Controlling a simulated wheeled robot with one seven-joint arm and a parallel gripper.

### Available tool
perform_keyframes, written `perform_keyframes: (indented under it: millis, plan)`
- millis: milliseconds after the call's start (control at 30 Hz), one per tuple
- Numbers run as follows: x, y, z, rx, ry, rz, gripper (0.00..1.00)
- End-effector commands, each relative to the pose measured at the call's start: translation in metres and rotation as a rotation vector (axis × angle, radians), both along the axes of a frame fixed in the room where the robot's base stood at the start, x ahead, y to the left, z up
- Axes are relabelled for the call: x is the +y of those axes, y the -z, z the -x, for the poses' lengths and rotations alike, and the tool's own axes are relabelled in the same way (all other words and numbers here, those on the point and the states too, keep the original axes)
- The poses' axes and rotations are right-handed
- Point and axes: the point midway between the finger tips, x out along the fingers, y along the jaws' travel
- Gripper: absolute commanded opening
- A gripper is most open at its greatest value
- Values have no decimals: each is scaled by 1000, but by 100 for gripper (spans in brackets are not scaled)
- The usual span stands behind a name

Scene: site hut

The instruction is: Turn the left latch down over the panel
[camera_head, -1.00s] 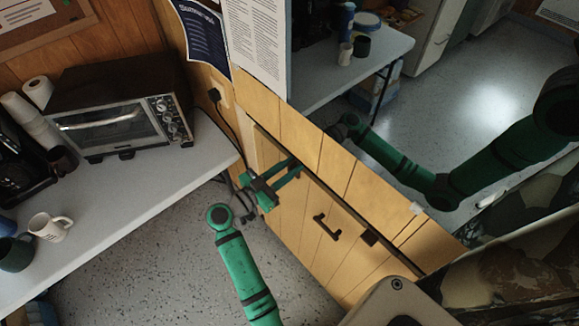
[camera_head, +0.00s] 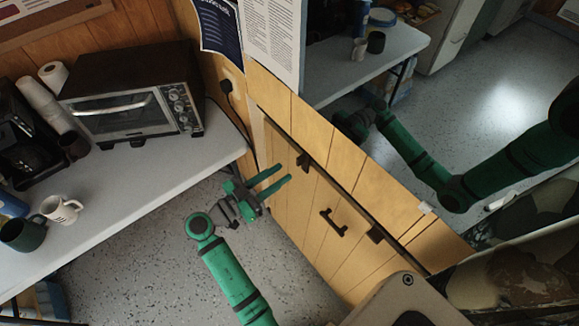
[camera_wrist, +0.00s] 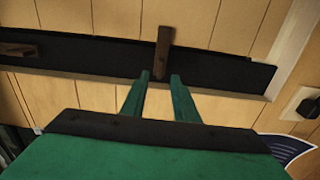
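The left latch (camera_head: 303,161) is a short dark bar on the black rail at the top of the wooden panel (camera_head: 313,228). In the wrist view this latch (camera_wrist: 163,52) stands at right angles to the rail, its free end lying over the boards. The view looks upside down, so the latch points down over the panel. My gripper (camera_head: 286,172) is open and empty, a short gap in front of the panel and left of the latch. In the wrist view its two green fingers (camera_wrist: 160,77) are apart, with the latch beyond their tips.
A second latch (camera_head: 375,235) sits farther right; in the wrist view it (camera_wrist: 18,49) lies along the rail. A black handle (camera_head: 334,222) is on the panel. A table (camera_head: 190,155) with a toaster oven (camera_head: 130,95) and mugs stands left. Floor between is clear.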

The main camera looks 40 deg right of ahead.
Motion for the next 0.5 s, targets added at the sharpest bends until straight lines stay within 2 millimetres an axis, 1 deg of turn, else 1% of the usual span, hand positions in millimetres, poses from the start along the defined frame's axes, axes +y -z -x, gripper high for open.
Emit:
perform_keyframes:
  millis: [33,100,200,500]
  plan:
    - [8,0,-1,0,-3,1,27]
    - [15,0,-1,0,-2,0,27]
    - [22,0,-2,0,-1,0,27]
    - [25,0,-1,0,0,0,27]
